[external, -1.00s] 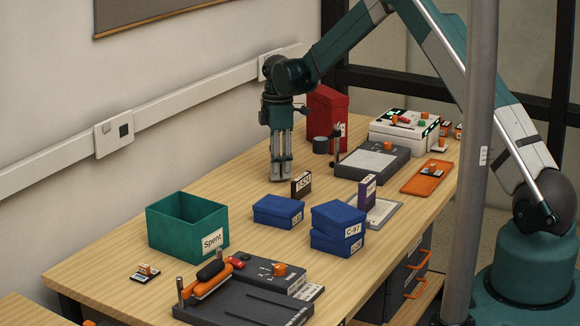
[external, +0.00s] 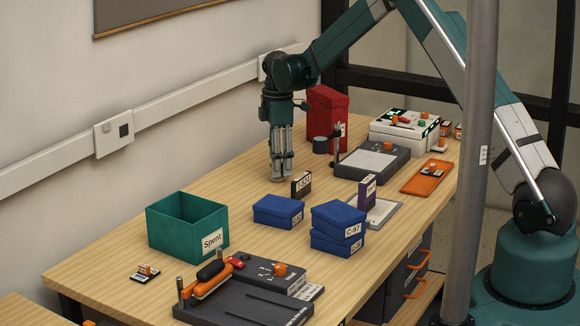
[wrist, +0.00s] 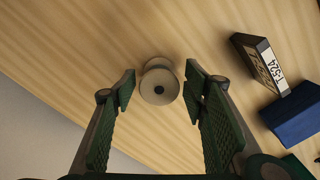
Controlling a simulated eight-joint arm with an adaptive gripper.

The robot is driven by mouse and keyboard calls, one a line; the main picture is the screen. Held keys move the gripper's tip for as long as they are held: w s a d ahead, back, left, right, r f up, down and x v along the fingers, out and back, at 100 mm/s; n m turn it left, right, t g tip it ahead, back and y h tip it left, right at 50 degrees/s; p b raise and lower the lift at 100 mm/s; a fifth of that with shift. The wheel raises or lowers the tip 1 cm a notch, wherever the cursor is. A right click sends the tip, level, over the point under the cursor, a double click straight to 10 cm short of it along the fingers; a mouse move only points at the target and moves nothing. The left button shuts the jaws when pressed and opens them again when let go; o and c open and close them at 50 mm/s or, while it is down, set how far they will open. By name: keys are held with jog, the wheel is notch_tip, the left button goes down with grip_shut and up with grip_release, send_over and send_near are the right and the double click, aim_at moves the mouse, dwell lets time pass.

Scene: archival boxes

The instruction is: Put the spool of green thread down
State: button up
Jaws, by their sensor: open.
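My gripper (wrist: 160,92) is open, with one green-padded finger on each side of the spool and a narrow gap at both sides. In the external view my gripper (external: 281,174) points straight down, low over the table behind the blue boxes. The fingers hide most or all of the spool there.
A dark upright box (external: 301,186) stands close to the right of my gripper, with a blue box (external: 277,211) nearer the camera. A green bin (external: 187,226) labelled Spent is at front left. A red box (external: 327,112) stands behind. Bare table lies left of my gripper.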

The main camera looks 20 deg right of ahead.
notch_tip(320, 180, up, 11)
jog(key=shift+f+p, duration=0.1)
jog(key=shift+p, duration=0.25)
dwell(0.7)
jog(key=s+d+r+m+t, duration=0.2)
jog(key=s+d+r+m, duration=0.2)
jog(key=s+d+r, duration=0.6)
jog(key=s+d+r+m+t, duration=0.1)
jog(key=s+d+r+m, duration=0.4)
jog(key=s+r, duration=0.85)
jog(key=s+d+r+m+t, duration=0.15)
jog(key=s+d, duration=0.25)
jog(key=s, duration=0.4)
jog(key=s+d+r+m+t, duration=0.15)
jog(key=s+d, duration=0.25)
jog(key=s, duration=0.4)
jog(key=s+d+f+m, duration=0.2)
jog(key=s+f+m, duration=0.1)
jog(key=s, duration=0.5)
jog(key=s+d+f+m+t, duration=0.1)
jog(key=s+d+f+m, duration=0.1)
jog(key=s, duration=0.5)
jog(key=shift+s+f+m, duration=0.35)
jog(key=shift+f+m, duration=0.1)
jog(key=shift+m, duration=0.05)
